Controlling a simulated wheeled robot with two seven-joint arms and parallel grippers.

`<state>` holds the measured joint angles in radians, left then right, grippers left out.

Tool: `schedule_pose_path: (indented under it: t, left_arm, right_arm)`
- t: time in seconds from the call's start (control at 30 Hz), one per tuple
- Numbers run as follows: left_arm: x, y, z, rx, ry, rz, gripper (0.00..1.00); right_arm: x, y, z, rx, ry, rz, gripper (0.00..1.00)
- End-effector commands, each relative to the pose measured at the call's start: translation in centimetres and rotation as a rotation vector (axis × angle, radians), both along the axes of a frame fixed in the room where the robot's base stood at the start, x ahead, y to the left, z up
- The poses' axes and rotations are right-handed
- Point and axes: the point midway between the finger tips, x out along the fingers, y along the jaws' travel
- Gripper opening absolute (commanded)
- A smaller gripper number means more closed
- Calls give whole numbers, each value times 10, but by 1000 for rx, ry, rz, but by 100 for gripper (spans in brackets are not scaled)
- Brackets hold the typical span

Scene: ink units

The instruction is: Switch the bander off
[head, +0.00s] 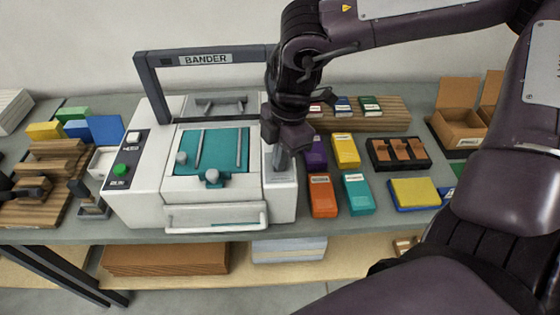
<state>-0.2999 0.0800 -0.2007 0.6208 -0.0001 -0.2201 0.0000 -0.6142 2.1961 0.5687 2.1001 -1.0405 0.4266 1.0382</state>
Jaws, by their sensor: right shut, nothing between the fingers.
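The bander (218,190) is a white machine with a teal bed and a dark arch labelled BANDER. It stands on the grey bench left of centre. On its left top is a black control panel (127,156) with a pale switch (133,137) near the back and a green button (120,169) nearer the front. My right gripper (282,172) points down over the bander's right side, across the machine from the panel. It is shut and empty; its fingertips look close to the white housing, but I cannot tell if they touch. My left gripper is out of view.
Orange (322,196) and teal (357,195) ink boxes stand close to the bander's right side. A yellow pad (414,191) and a black tray (398,154) lie further right. Wooden blocks (57,149) and a white tray crowd the left. The arch rises behind the bed.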

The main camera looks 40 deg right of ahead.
Motion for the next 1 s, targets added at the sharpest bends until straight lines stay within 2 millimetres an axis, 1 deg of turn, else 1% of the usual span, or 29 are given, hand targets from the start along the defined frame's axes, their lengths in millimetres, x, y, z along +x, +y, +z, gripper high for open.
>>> schedule_pose_path:
  t: [0.03, 0.4, 0.53, 0.6, 1.0]
  left_arm:
    - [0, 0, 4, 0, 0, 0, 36]
    - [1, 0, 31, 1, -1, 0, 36]
    - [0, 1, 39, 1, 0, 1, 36]
    - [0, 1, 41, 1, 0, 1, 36]
    - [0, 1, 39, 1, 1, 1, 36]
  right_arm:
    - [-6, 0, 0, -2, 20, 1, 0]
    - [-4, 0, 47, -1, 13, 1, 0]
    - [-4, -1, 61, -2, 12, 1, 0]
    - [-4, 0, 64, -2, 12, 1, 0]
    - [-4, 0, 64, -1, 11, 1, 0]
